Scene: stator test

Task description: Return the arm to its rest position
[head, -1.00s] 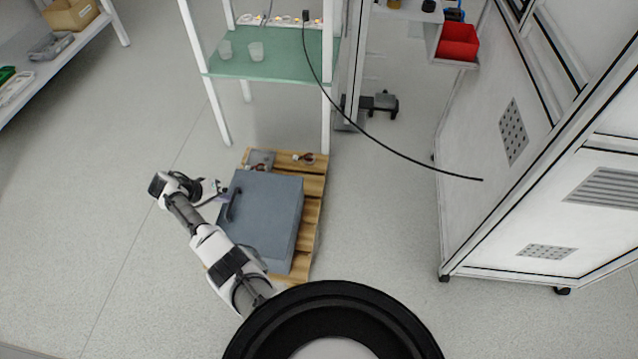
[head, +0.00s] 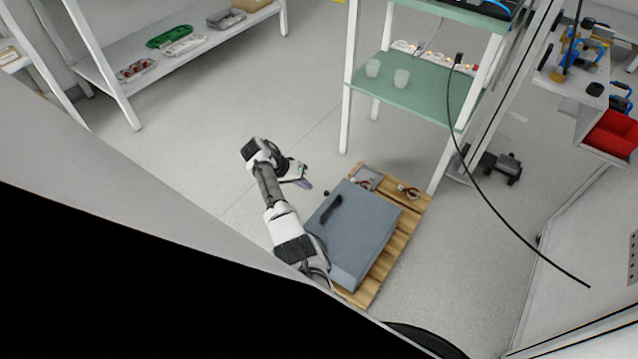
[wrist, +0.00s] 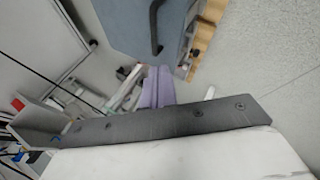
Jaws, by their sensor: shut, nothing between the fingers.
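My arm (head: 284,217) reaches up from the lower middle of the head view, left of a grey-blue box with a dark handle (head: 358,235). My gripper (head: 305,184) is at the arm's far end, near the box's upper left side, with nothing seen in it. In the wrist view the purple-grey fingers (wrist: 158,86) are together and empty. The box (wrist: 140,25) and its dark handle (wrist: 155,30) are beyond them at the top of that view, apart from the fingers.
The box stands on a wooden pallet (head: 408,225) with small tools. A green-topped shelf (head: 425,95) with two cups stands behind it. A black cable (head: 480,190) hangs at the right. A white shelf (head: 200,30) is at upper left. Floor left of the arm is clear.

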